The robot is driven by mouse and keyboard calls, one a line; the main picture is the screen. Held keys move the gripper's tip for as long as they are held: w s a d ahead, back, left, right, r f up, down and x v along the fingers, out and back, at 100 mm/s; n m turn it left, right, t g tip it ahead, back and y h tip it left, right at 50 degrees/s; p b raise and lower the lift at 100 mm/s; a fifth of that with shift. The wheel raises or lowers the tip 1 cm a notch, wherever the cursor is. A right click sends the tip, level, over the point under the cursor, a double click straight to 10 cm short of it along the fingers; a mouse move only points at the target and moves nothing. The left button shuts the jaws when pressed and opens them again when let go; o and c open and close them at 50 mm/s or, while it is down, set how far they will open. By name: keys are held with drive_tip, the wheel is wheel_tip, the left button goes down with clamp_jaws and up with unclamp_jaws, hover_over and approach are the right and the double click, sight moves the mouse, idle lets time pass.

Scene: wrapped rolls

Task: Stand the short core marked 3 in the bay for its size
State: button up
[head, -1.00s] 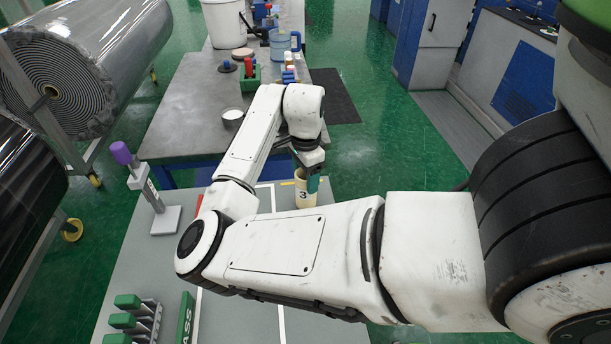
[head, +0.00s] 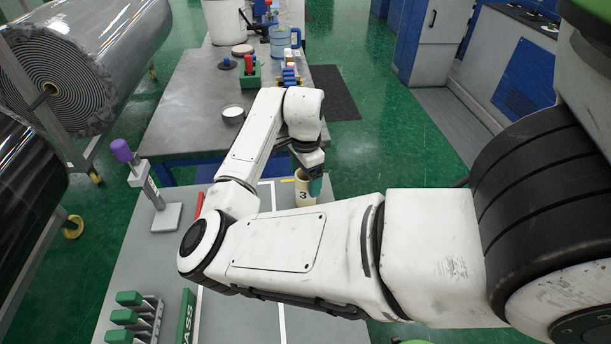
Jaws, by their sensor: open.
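The short core marked 3 (head: 303,195) is a cream tube standing upright on the grey bench beyond my arm. Its black 3 faces me, and its foot is partly hidden by my arm. My gripper (head: 312,181) points down at the core's top. A green-tipped finger shows at the right side of the rim; the other finger is hard to make out. The jaws are open, and I cannot tell if a finger touches the core. The bay for its size cannot be made out; my arm covers much of the bench.
A stand with a purple knob (head: 121,151) is on the bench at left. Green-handled pieces (head: 128,316) sit in a rack at front left, beside a green block (head: 186,318). A second table (head: 180,125) behind holds a white dish (head: 233,115) and containers.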

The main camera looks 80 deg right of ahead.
wheel_tip(320, 180, up, 12)
drive_tip(key=b, duration=0.1)
drive_tip(key=shift+r+b, duration=0.15)
drive_tip(key=shift+b, duration=0.25)
drive_tip(key=shift+s, duration=0.1)
idle(0.5)
